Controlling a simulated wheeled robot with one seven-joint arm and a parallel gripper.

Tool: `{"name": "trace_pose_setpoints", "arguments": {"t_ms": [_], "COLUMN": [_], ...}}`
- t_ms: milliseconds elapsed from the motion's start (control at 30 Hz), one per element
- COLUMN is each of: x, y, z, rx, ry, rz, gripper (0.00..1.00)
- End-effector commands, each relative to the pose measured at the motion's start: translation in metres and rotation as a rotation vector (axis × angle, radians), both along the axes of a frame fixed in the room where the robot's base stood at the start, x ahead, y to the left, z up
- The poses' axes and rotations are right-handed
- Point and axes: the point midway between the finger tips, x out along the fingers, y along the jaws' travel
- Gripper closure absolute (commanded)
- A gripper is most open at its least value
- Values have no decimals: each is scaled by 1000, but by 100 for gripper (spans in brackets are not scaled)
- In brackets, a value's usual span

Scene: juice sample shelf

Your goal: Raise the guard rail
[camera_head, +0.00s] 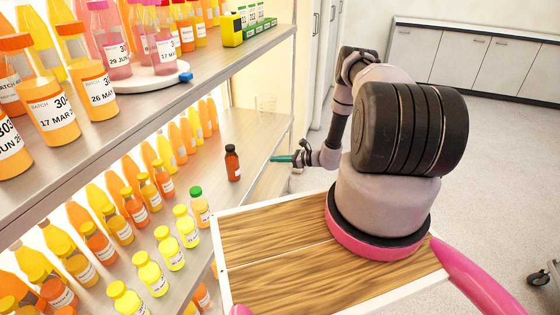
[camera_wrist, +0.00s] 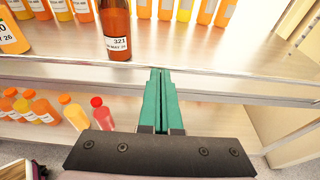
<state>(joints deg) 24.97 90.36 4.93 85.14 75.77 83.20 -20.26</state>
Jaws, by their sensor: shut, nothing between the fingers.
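My gripper (camera_head: 281,158) has green fingers, which are closed together and empty. In the head view it is at the front edge of the middle shelf, near its right end. In the wrist view the fingertips (camera_wrist: 160,73) reach the shelf's front edge and overlap it; I cannot tell whether they touch it. A long, pale metallic strip (camera_wrist: 240,86) runs along that edge, with a thin bright bar on top. It looks like the guard rail, lying low, though I cannot tell it surely from the shelf edge.
A brown-red bottle (camera_head: 232,163) stands on the middle shelf, left of my gripper; it also shows in the wrist view (camera_wrist: 116,28). Rows of juice bottles stand behind. A red-capped bottle (camera_wrist: 102,113) is on the shelf below. A side panel (camera_wrist: 285,110) closes the right end.

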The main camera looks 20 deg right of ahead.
Motion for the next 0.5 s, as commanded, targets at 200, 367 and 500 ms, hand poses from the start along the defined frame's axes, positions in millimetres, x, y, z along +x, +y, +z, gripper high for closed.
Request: {"name": "trace_pose_setpoints", "arguments": {"t_ms": [200, 367, 500], "x": [2, 9, 14], "y": [2, 12, 19], "z": [2, 10, 13], "rx": [1, -56, -79], "ry": [-1, 38, 58], "rz": [0, 3, 0], "gripper": [100, 100, 100]}}
